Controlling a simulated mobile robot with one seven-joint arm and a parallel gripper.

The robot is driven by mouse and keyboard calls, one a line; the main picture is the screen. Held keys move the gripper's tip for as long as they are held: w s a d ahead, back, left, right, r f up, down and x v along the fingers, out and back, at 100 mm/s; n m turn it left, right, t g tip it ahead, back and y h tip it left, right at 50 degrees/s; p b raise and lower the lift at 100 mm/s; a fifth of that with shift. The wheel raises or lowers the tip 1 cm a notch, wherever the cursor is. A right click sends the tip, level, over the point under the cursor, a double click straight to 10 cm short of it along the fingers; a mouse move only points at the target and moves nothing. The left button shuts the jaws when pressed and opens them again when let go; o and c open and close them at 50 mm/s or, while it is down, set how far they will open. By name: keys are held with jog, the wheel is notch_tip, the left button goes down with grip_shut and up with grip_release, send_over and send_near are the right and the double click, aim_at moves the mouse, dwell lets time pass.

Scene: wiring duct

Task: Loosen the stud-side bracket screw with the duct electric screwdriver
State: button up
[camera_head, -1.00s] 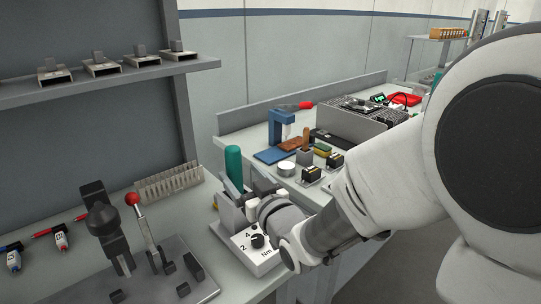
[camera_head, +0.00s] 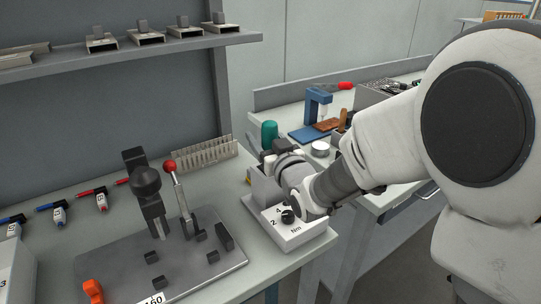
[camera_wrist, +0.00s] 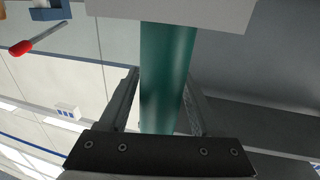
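The electric screwdriver shows as a teal cylinder (camera_head: 269,132), upright beside a white-and-grey unit (camera_head: 298,234) with a torque dial marked in Nm. My gripper (camera_head: 279,152) is at the cylinder and hides its lower part. In the wrist view the teal cylinder (camera_wrist: 165,75) runs between my two fingers (camera_wrist: 163,95). The fingertips line up closely with its sides; whether they press on it I cannot tell. The bracket screw cannot be made out. A fixture plate (camera_head: 205,270) with a red-knobbed lever (camera_head: 178,190) and a dark upright post (camera_head: 148,190) lies to the left.
A slotted comb-like duct piece (camera_head: 205,157) stands behind the fixture. Marker-like tools (camera_head: 92,192) lie at left, with an orange object (camera_head: 92,291) in front. A shelf (camera_head: 130,53) with brackets hangs above. A second bench at right holds a blue stand (camera_head: 317,106) and a white round container (camera_head: 320,149).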

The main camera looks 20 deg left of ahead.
grip_shut()
jog(key=shift+r, duration=0.1)
notch_tip(320, 180, up, 18)
jog(key=p, duration=0.4)
dwell(0.5)
notch_tip(320, 180, up, 12)
jog(key=p, duration=0.7)
jog(key=shift+f+p, duration=0.25)
jog(key=shift+p, duration=0.15)
